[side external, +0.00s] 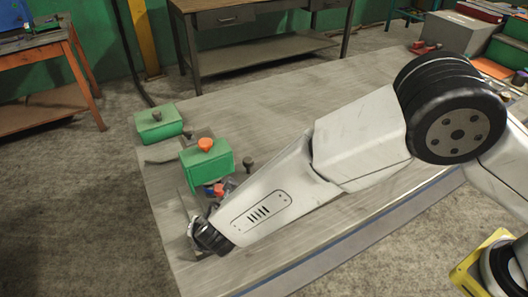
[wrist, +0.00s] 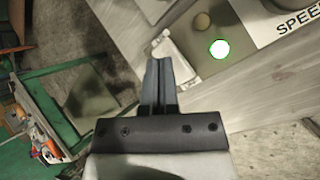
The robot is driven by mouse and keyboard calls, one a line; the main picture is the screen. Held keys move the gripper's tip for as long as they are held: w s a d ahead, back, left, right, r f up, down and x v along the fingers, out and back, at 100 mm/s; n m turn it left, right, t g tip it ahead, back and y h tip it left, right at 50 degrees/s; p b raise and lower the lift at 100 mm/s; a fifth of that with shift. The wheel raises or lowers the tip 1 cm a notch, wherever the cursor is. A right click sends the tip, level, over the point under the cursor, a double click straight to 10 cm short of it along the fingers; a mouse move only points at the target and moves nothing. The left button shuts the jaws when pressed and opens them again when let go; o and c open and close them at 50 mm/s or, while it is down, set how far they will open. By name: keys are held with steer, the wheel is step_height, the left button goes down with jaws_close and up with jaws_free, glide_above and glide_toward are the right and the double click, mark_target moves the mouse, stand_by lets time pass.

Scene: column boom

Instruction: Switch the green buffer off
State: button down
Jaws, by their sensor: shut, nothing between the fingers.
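Two green box-shaped units stand on the table, and I cannot tell which is the buffer. The nearer one (side external: 207,163) has an orange knob (side external: 205,144) on top and red and blue parts at its front. The farther one (side external: 158,124) has a small knob on top. My gripper (side external: 193,228) is low at the table's near left end, in front of the nearer unit. In the wrist view its fingers (wrist: 158,68) are shut and empty. Just beyond them is a pale, switch-like part (wrist: 178,58) on a grey panel. A lamp (wrist: 219,48) glows green beside it. Contact is unclear.
A beige round button or lamp (wrist: 202,22) and a "SPEED" label (wrist: 298,20) are on the panel. A dark knob (side external: 248,163) stands right of the nearer unit. The table (side external: 270,110) is clear behind it. Boxes (side external: 455,32) crowd the far right.

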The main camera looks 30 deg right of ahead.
steer(key=shift+r, duration=0.15)
steer(key=shift+w+r, duration=0.2)
steer(key=shift+r, duration=1)
steer(key=shift+w+r, duration=0.15)
steer(key=shift+r, duration=1)
steer(key=shift+w+d+r, duration=0.1)
steer(key=shift+w+d, duration=0.05)
steer(key=shift+d, duration=0.2)
steer(key=s+d+r+m+g+h, duration=0.1)
steer(key=d+r+m+g, duration=0.1)
steer(key=d+m, duration=0.75)
steer(key=d+r+m+g+h, duration=0.15)
steer(key=d+m, duration=0.35)
steer(key=d, duration=1)
steer(key=s+d+r+m+g+y, duration=0.1)
steer(key=s+d+r+m, duration=0.1)
steer(key=s+d+m, duration=1.1)
steer(key=shift+d+y, duration=0.35)
steer(key=shift+d, duration=0.85)
steer(key=shift+r+m+g, duration=0.1)
steer(key=shift+m+g, duration=0.15)
